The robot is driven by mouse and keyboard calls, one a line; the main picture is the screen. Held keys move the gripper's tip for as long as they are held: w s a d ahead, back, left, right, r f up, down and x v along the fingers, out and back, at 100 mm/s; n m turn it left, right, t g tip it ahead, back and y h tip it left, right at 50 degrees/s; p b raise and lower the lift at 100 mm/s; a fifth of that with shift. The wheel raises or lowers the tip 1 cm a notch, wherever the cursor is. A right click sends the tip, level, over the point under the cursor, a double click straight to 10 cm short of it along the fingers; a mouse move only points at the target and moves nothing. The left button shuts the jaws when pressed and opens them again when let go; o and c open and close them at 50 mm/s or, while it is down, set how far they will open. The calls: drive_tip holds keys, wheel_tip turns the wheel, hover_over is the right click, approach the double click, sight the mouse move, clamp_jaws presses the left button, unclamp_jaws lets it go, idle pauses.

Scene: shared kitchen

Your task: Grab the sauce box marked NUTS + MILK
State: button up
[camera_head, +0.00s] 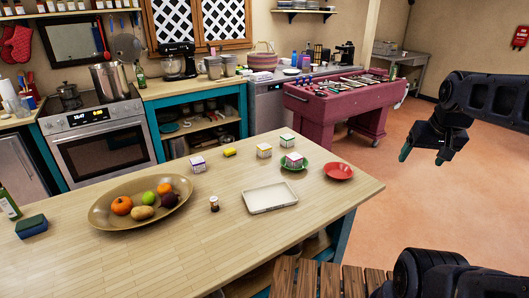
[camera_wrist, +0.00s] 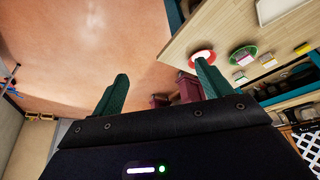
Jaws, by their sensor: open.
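Several small white boxes with coloured edges stand on the wooden counter: a purple one (camera_head: 197,164), a yellow one (camera_head: 264,151), a green one (camera_head: 287,140), and a pinkish-red one (camera_head: 294,160) on a green plate. Their lettering is too small to read, so I cannot tell which is marked NUTS + MILK. My gripper (camera_head: 422,156) is open and empty, hanging over the floor to the right of the counter, well apart from the boxes. In the wrist view its green fingers (camera_wrist: 161,78) are spread; boxes show small at the right.
A red plate (camera_head: 339,172) lies by the counter's right end. A yellow item (camera_head: 229,152) lies among the boxes.

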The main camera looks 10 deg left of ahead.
drive_tip(key=w+a+r+n+g, duration=0.15)
drive_tip(key=w+a+n, duration=0.25)
drive_tip(key=w, duration=0.4)
drive_tip(key=w+a+r+n+h, duration=0.1)
drive_tip(key=w+a+r+n, duration=0.15)
drive_tip(key=w+a, duration=0.4)
drive_tip(key=w+a+r+n, duration=0.1)
drive_tip(key=w+a+n, duration=0.1)
drive_tip(key=w+n, duration=0.5)
drive_tip(key=n+h, duration=0.2)
drive_tip(key=n, duration=1.1)
hover_over(264, 146)
drive_tip(key=s+a, duration=0.2)
drive_tip(key=a, duration=0.1)
wheel_tip(264, 146, down, 25)
drive_tip(key=x, duration=0.6)
drive_tip(key=d+x, duration=0.1)
drive_tip(key=x, duration=0.3)
drive_tip(key=shift+r, duration=0.2)
drive_tip(key=c, duration=1.1)
